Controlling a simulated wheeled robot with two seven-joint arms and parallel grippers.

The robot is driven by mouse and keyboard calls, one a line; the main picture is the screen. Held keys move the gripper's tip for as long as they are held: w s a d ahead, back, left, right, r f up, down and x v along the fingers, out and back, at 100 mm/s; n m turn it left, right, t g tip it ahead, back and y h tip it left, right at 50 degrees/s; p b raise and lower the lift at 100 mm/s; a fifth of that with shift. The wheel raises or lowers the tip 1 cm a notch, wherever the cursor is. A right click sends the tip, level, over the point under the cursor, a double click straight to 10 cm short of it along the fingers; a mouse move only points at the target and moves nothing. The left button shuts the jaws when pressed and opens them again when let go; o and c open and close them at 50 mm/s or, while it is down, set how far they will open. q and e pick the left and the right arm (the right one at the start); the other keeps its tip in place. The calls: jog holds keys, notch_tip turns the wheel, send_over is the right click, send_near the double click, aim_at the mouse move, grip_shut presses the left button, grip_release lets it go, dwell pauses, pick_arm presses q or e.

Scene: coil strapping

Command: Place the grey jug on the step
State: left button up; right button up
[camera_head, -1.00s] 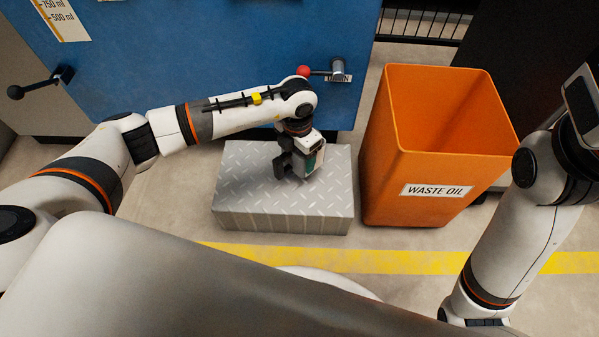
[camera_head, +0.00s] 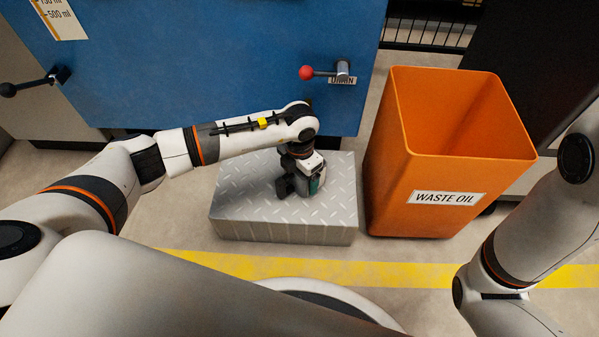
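The step (camera_head: 237,208) is a low grey block with a diamond-plate top, on the floor in the middle of the head view. My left gripper (camera_head: 300,187) points down over the middle of the step top, with its dark fingers close to the plate. A small grey and green shape shows at the fingers, but it is too small and covered to tell whether it is the grey jug or part of the gripper. I cannot make out the jug clearly anywhere else. Finger opening and contact with the step cannot be told. My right gripper is out of view.
An orange waste oil bin (camera_head: 446,213) stands close to the right of the step. A blue cabinet (camera_head: 215,70) with a red-knobbed drain lever (camera_head: 307,73) stands behind. A yellow floor line (camera_head: 390,271) runs in front. The step's left part is bare.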

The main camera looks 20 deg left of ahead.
pick_arm(q)
jog(key=shift+o, duration=0.8)
